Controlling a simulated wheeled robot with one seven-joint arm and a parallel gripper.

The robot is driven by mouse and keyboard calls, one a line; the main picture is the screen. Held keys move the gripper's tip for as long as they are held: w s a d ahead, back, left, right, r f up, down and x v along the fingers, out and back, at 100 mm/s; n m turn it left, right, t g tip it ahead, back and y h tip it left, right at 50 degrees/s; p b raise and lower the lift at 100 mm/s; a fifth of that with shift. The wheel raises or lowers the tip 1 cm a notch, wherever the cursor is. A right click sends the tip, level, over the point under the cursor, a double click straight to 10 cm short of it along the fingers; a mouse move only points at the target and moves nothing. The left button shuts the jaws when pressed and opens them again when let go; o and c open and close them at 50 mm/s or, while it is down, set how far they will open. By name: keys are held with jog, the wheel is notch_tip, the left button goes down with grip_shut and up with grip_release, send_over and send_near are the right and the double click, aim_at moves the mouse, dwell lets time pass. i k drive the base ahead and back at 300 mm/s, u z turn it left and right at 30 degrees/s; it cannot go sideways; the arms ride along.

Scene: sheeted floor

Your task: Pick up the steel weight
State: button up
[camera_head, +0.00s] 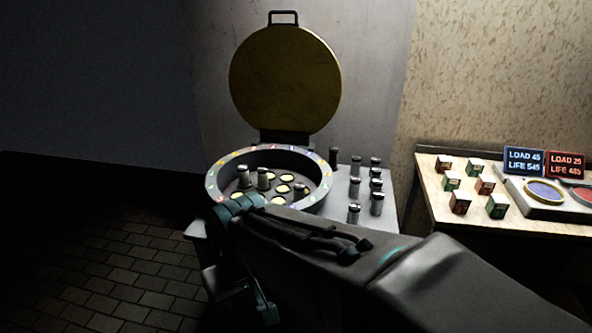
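Several small grey metal cylinders with light tops stand upright on a pale stand, to the right of a round drum; one is the front cylinder (353,213). They look alike, and I cannot tell which is the steel weight. Two more cylinders (263,178) stand inside the open drum (214,186), among pale yellow round spots. My arm reaches in from the lower right and covers the drum's front edge. My gripper (262,308) hangs dark and low in front of the stand, apart from the cylinders. Its fingers are too dark to read, and I see nothing held.
The drum's round yellow lid (285,80) stands raised behind it. At right, a wooden bench (440,205) holds several small boxes (485,185), two lit displays (524,161), and a blue and a red round pad (545,191). Dark paving at left is clear.

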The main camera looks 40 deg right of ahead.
aim_at(354, 186)
jog(key=z, duration=0.35)
jog(key=i, duration=0.7)
jog(key=z, duration=0.85)
jog(key=i, duration=0.3)
jog(key=z, duration=0.35)
